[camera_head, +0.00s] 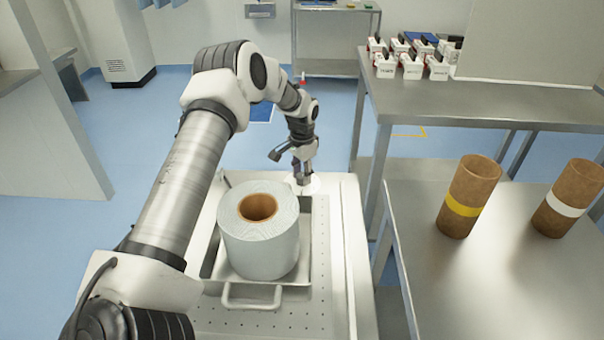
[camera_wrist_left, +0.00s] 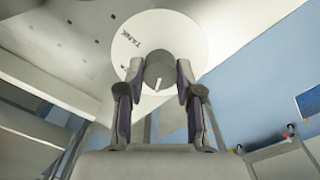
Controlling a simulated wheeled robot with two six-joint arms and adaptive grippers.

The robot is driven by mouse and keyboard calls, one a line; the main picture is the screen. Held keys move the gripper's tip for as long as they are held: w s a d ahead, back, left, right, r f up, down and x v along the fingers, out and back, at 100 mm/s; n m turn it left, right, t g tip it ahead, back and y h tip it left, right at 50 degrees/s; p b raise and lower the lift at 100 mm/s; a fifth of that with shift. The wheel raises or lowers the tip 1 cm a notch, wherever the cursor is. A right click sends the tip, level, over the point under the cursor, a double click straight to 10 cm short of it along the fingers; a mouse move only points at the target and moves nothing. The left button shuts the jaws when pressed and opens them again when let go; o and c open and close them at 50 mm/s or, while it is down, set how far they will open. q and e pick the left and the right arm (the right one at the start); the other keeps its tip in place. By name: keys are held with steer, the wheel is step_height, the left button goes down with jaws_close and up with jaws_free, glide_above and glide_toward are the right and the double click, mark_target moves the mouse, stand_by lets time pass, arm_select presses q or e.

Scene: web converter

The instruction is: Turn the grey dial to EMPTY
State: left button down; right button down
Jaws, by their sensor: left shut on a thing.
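The grey dial (camera_wrist_left: 160,68) sits at the middle of a round white plate (camera_wrist_left: 185,30) in the left wrist view. The plate carries the word TANK at its left, with another mark lower down partly hidden by a finger. A short white pointer line shows on the dial's face, at its lower edge. My left gripper (camera_wrist_left: 158,85) is shut on the dial, one finger on each side. In the head view the left gripper (camera_head: 303,178) points down at the white plate (camera_head: 314,187) behind the roll; the dial is hidden there. The word EMPTY cannot be read.
A large white roll (camera_head: 262,255) with a brown core stands in a metal tray (camera_head: 303,285) just in front of the gripper. A steel table (camera_head: 480,285) at the right holds two brown tubes (camera_head: 470,195). Several small white-and-red boxes (camera_head: 410,65) stand on the bench behind.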

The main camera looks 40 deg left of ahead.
arm_select(q)
steer(key=shift+r+n+p, duration=0.15)
steer(key=shift+n+p, duration=0.85)
steer(key=shift+p, duration=0.05)
steer(key=n+p, duration=0.2)
steer(key=n, duration=0.1)
steer(key=shift+p, duration=0.35)
steer(key=n+p, duration=0.2)
steer(key=n, duration=0.2)
steer(key=shift+n+p, duration=0.3)
steer(key=shift+p, duration=0.05)
steer(key=shift+n+p, duration=0.5)
steer(key=shift+n, duration=0.7)
steer(key=shift+f, duration=0.2)
steer(key=c, duration=0.8)
jaws_free()
steer(key=shift+o, duration=0.2)
